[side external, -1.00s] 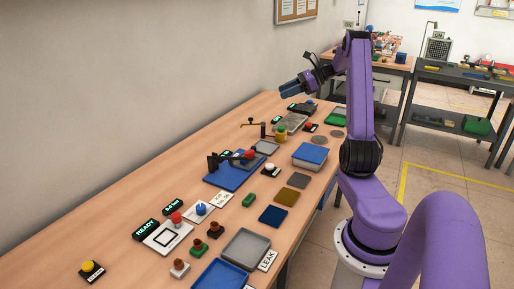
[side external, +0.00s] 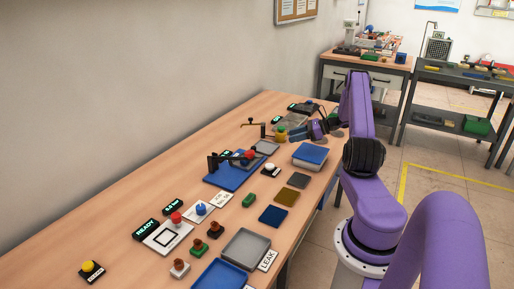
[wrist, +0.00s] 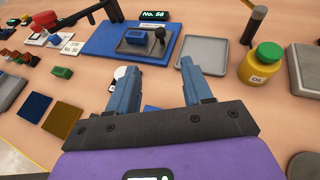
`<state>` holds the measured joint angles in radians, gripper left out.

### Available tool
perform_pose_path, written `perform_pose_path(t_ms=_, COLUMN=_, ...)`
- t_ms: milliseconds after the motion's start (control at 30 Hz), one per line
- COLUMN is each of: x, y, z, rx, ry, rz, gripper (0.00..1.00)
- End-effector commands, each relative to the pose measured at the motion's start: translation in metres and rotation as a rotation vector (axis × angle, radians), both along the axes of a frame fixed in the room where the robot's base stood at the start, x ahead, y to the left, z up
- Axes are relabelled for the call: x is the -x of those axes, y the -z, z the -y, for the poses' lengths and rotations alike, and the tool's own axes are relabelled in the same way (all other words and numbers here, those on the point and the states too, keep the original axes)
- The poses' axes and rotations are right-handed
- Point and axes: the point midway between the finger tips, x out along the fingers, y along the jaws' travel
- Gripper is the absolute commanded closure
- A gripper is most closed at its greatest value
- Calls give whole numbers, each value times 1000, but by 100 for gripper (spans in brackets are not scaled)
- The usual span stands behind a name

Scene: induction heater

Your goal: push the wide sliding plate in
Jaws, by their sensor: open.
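A grey plate (wrist: 127,48) that appears to be the wide sliding plate lies on a blue base (wrist: 98,38).
A grey square tray (wrist: 195,52) and a yellow jar with a green lid (wrist: 262,65) stand right of the plate. A blue-lidded box (side external: 310,154) and a white button (side external: 270,168) are nearby. Coloured squares lie toward the table's front edge.

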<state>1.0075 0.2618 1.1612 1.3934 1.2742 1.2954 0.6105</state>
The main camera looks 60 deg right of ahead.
Motion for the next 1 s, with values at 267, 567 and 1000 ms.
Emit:
perform_pose_path(t_ms=267, x=-29, y=14, z=-13, rx=-1, ry=-6, rz=-1, gripper=50)
perform_pose_path(t_ms=567, x=-77, y=35, z=-33, rx=-1, ry=-5, rz=-1, gripper=50)
perform_pose_path(t_ms=1000, x=-137, y=62, z=-58, rx=1, ry=-4, rz=-1, gripper=50)
